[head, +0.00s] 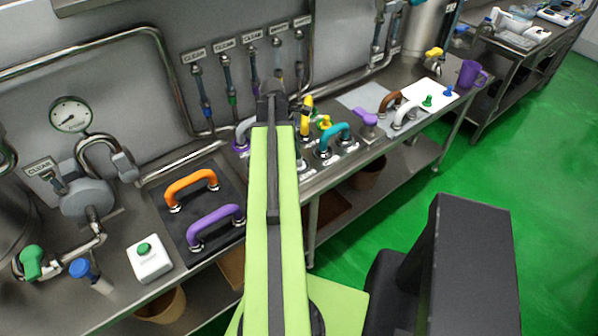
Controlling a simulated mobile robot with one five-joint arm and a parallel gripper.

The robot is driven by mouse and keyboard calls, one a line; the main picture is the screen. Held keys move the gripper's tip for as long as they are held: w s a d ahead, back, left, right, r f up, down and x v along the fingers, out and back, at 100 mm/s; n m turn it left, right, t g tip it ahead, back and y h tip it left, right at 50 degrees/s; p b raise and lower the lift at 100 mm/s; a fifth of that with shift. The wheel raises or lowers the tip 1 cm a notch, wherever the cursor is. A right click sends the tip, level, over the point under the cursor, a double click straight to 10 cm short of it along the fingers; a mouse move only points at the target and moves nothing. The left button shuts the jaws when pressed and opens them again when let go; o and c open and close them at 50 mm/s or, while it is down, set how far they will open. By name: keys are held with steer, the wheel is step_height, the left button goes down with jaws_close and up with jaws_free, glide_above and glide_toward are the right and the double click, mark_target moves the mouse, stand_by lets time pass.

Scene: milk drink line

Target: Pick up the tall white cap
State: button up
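My green arm reaches up the middle of the head view, away from me, over the steel bench. My gripper (271,102) is the dark end of the arm near the back of the bench; its fingers are too small and dark to tell open from shut. I cannot clearly make out a tall white cap. A white arched handle (406,113) stands on the bench to the right, beside a brown handle (391,100). A pale grey handle (245,129) is just left of my gripper, partly hidden by the arm.
Orange (191,184) and purple (216,220) handles sit on a dark mat at left. A white box with a green button (149,258) is nearby. A teal handle (335,136) and yellow handle (306,116) stand right of the arm.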

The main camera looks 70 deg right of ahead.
mark_target(299, 162)
steer(key=b+x, duration=0.5)
steer(key=shift+a+f, duration=0.15)
steer(key=shift+f, duration=0.1)
steer(key=shift+r, duration=0.15)
jaws_close()
